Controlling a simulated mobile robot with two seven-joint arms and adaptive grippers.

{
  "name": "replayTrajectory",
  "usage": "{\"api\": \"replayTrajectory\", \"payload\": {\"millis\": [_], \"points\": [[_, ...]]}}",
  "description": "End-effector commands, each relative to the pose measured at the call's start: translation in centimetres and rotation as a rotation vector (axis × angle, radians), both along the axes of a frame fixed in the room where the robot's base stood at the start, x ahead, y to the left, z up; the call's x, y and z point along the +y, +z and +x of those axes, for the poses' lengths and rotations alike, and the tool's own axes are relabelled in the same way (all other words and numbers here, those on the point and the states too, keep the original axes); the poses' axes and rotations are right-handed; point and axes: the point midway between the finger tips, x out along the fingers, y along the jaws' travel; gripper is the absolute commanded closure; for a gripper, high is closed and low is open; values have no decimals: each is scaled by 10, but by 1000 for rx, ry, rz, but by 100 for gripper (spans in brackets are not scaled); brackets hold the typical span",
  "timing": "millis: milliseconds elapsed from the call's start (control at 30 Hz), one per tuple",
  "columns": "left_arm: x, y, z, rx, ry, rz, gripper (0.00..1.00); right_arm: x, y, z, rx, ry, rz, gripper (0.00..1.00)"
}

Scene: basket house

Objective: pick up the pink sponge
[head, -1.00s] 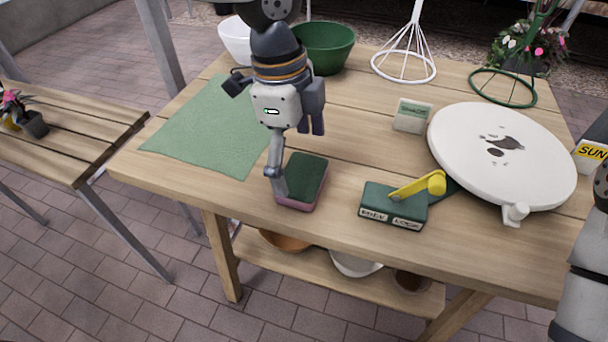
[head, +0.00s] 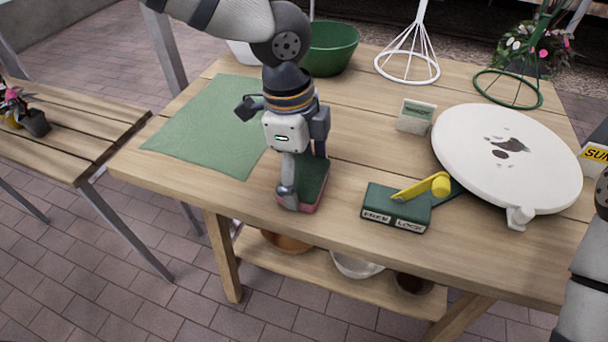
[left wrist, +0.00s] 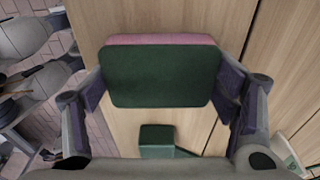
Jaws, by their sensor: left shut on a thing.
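The pink sponge (head: 314,184) has a dark green top and a pink underside and lies at the table's front edge in the head view. My left gripper (head: 300,194) is down over it, with one finger along its left side. In the left wrist view the sponge (left wrist: 162,76) sits between both fingers of the left gripper (left wrist: 160,95), which is shut on it. Its pink side shows along the top edge there. In the head view my gripper hides part of the sponge. My right arm shows at the right edge, but its gripper is out of view.
A green box with a yellow lever (head: 396,208) stands just right of the sponge. A white round turntable (head: 470,165) is farther right, with a small card (head: 415,116) near it. A green mat (head: 205,130) lies left. Bowls (head: 330,50) and wire stands (head: 408,66) stand behind.

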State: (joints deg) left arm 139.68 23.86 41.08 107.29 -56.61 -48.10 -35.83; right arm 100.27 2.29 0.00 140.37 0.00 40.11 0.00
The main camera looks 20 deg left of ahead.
Motion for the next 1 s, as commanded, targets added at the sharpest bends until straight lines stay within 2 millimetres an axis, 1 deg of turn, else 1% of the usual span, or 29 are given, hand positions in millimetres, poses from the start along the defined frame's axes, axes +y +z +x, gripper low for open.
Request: {"api": "replayTrajectory", "payload": {"millis": [67,167,267,433,467,500,600,700,833,1000], "points": [[0,3,0,-1,0,1,31,0,0,0,-2,0,0,60],[0,16,1,-6,1,0,31,0,2,2,-8,0,0,60],[-2,39,-1,-9,-1,0,31,0,6,6,-21,0,0,60],[-26,91,-35,-19,-4,2,31,0,19,20,-72,0,0,60],[-30,99,-41,-19,-5,2,31,0,21,22,-80,0,0,60],[-38,105,-53,-16,-6,4,31,0,23,24,-89,0,0,60],[-56,115,-77,-13,-6,5,31,0,27,29,-108,0,0,60],[-69,122,-95,-6,-2,2,31,0,28,30,-112,0,0,60],[-80,127,-108,0,-1,1,31,0,27,29,-106,0,0,60],[-83,130,-113,2,1,0,31,0,27,28,-105,0,0,60]]}}
